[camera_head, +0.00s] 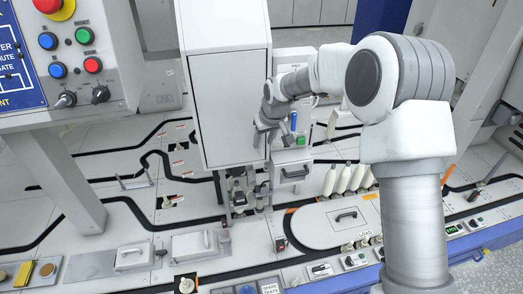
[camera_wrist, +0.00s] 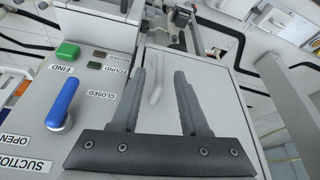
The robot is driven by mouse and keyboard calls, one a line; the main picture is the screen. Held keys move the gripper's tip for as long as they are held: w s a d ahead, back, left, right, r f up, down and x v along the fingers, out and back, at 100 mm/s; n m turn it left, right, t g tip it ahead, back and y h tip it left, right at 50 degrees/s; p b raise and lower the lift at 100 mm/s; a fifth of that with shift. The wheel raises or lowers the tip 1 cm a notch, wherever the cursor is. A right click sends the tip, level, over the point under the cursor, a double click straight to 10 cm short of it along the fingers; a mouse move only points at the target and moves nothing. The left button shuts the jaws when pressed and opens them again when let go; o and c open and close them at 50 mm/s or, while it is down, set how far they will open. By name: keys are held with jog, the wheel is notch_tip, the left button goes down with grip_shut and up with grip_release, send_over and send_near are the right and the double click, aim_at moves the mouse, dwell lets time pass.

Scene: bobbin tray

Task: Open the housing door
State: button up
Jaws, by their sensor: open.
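The housing door (camera_head: 230,112) is a tall pale panel with a dark outline on the front of the white housing (camera_head: 222,25). It looks flush with the housing. In the wrist view the grey door panel (camera_wrist: 228,95) fills the middle, with a pale slanted bar handle (camera_wrist: 156,84) on it. My gripper (camera_head: 262,136) is at the door's lower right edge in the head view. In the wrist view my gripper (camera_wrist: 167,70) is open, its two dark fingers on either side of the handle's line. I cannot tell whether they touch it. Nothing is held.
Right of the door is a control panel with a blue lever (camera_wrist: 62,104) and a green button (camera_wrist: 67,51), close to my gripper. Several white bobbins (camera_head: 344,180) stand at the lower right. A button console (camera_head: 75,50) stands at the left.

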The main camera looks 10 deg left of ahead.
aim_at(262, 146)
jog(key=x, duration=0.5)
jog(key=shift+b, duration=0.3)
grip_shut()
dwell(1.1)
